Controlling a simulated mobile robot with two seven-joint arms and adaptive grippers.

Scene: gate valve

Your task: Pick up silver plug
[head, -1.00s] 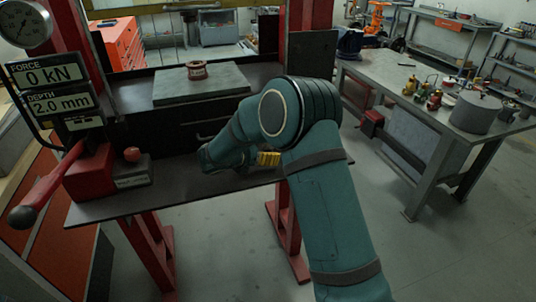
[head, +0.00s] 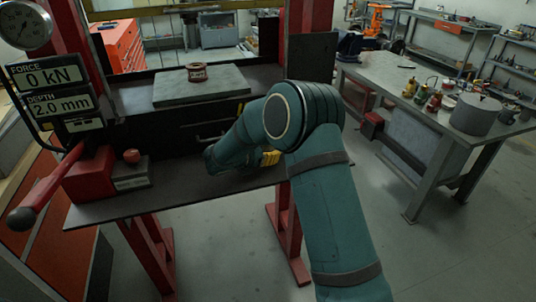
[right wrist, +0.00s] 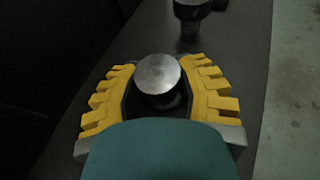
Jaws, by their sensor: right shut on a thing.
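The silver plug (right wrist: 158,73) has a round, flat, shiny top and shows in the right wrist view, between the two yellow fingers of my right gripper (right wrist: 160,88). The fingers are shut on it, one on each side. Its lower part is dark and partly hidden. In the head view only a bit of the yellow fingers of my right gripper (head: 271,158) shows, over the dark bench shelf; my own arm hides the plug there. My left gripper is in neither view.
A dark cylindrical part (right wrist: 190,18) stands past the plug in the right wrist view. A red lever base (head: 92,178) is at left on the shelf (head: 180,199). A brown ring (head: 197,72) sits on a grey plate (head: 200,88). A side bench (head: 428,112) stands right.

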